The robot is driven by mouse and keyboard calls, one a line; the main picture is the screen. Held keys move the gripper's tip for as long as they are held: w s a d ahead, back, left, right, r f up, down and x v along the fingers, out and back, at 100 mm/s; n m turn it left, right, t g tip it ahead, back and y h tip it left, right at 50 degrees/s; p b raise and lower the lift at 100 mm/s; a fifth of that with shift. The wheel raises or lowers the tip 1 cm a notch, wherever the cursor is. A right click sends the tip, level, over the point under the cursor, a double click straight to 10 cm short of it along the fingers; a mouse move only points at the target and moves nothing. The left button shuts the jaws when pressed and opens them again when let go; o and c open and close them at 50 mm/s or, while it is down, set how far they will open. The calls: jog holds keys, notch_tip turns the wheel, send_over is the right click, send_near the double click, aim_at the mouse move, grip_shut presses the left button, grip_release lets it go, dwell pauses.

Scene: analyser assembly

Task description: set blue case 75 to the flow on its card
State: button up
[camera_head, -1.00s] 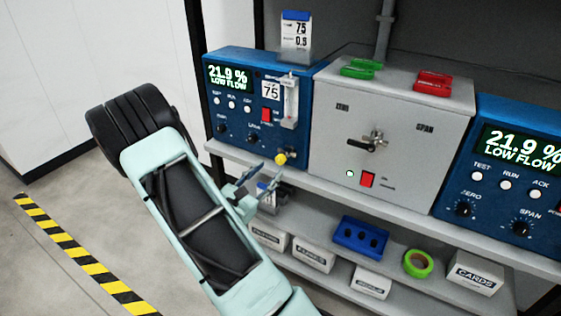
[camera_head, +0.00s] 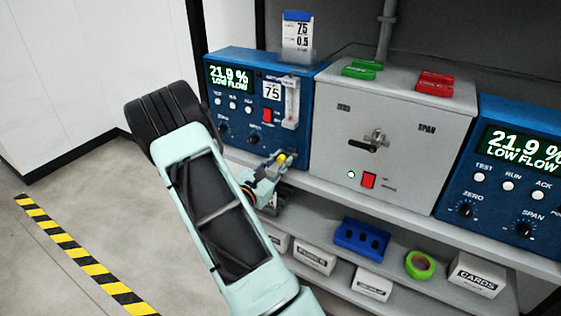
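The blue case 75 (camera_head: 232,107) stands at the left of the shelf. Its display reads 21.9 % LOW FLOW. Its card (camera_head: 297,34) stands on top and shows 75 and what looks like 0.5. A clear flow tube (camera_head: 291,103) is on the right of its front, beside a label reading 75.
A grey box (camera_head: 400,120) with a lever stands close to the right of the case, green and red pieces on top. Another blue case (camera_head: 505,165) is farther right. The lower shelf holds a blue block (camera_head: 360,238), green tape (camera_head: 419,264) and white boxes.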

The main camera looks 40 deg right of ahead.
grip_shut()
jog(key=shift+r+n+p, duration=0.1)
jog(key=shift+n+p, duration=0.2)
jog(key=n+p, duration=0.2)
jog(key=shift+r+n, duration=0.1)
jog(key=shift+n, duration=0.2)
jog(key=n+p, duration=0.2)
jog(key=n, duration=0.1)
jog(key=shift+n+p, duration=0.3)
jog(key=shift+p, duration=0.1)
jog(key=n+p, duration=0.2)
jog(key=n, duration=0.1)
jog(key=shift+w+n+p, duration=0.1)
jog(key=shift+n+p, duration=0.2)
jog(key=shift+f+n+p, duration=0.2)
jog(key=shift+n+p, duration=0.7)
jog(key=shift+n, duration=1)
